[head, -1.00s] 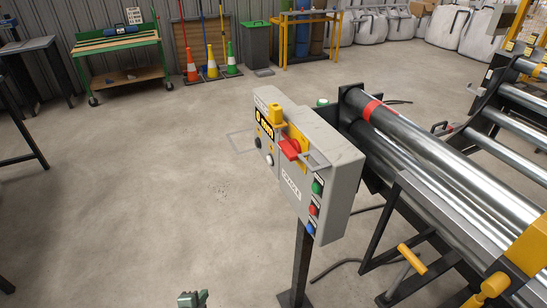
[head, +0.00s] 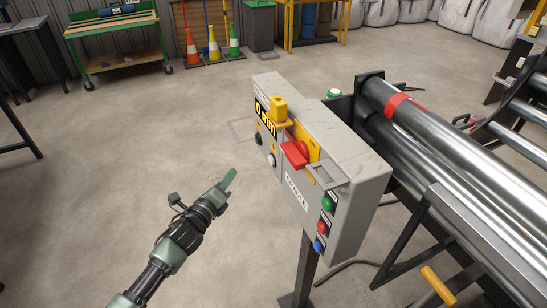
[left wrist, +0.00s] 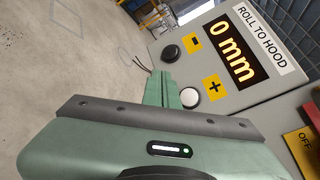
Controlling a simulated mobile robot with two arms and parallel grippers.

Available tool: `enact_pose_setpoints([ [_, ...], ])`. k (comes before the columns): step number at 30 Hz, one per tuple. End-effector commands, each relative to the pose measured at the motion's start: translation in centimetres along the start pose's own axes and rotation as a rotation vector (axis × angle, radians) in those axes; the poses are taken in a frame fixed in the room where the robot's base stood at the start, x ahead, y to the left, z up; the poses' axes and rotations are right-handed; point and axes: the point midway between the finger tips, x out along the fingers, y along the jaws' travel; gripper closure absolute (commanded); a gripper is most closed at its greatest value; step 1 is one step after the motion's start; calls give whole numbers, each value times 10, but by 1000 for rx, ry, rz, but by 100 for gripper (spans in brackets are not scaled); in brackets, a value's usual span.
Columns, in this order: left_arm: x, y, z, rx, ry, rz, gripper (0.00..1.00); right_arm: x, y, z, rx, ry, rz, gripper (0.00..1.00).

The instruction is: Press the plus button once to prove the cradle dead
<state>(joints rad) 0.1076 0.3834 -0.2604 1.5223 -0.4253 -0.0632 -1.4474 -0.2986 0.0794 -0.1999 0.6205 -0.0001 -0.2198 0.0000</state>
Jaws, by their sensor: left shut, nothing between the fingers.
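The grey control box (head: 345,200) marked CRADLE stands on a post. Its yellow "0 mm" display (head: 266,119) also shows in the left wrist view (left wrist: 234,52), under a "ROLL TO HOOD" label. The white button (left wrist: 189,97) sits beside the yellow plus sign (left wrist: 214,88); it also shows in the head view (head: 272,160). The black button (left wrist: 171,53) is beside the minus sign. My left gripper (head: 231,176) is shut and empty, left of the box. In the wrist view its fingertips (left wrist: 161,82) appear just left of the white button; contact is not clear. My right gripper is not in view.
A red switch handle (head: 294,153) on a yellow plate and a grey loop stick out from the box. Green, red and blue buttons (head: 325,228) are lower on it. Steel rollers (head: 460,155) lie to the right. The floor left of the box is clear.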

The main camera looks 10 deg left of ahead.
Motion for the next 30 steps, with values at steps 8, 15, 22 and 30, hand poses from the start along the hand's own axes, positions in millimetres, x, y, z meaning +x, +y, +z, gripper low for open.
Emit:
enact_pose_setpoints([
  [8, 1, -4, 2, 17, -3, -10, 100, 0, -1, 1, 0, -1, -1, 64],
  [15, 3, -6, 0, 14, -3, -9, 100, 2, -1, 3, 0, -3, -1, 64],
  [22, 22, -18, -14, 11, -4, -11, 100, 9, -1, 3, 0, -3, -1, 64],
  [30, 48, -37, -33, 12, -4, -11, 100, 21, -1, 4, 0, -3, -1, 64],
])
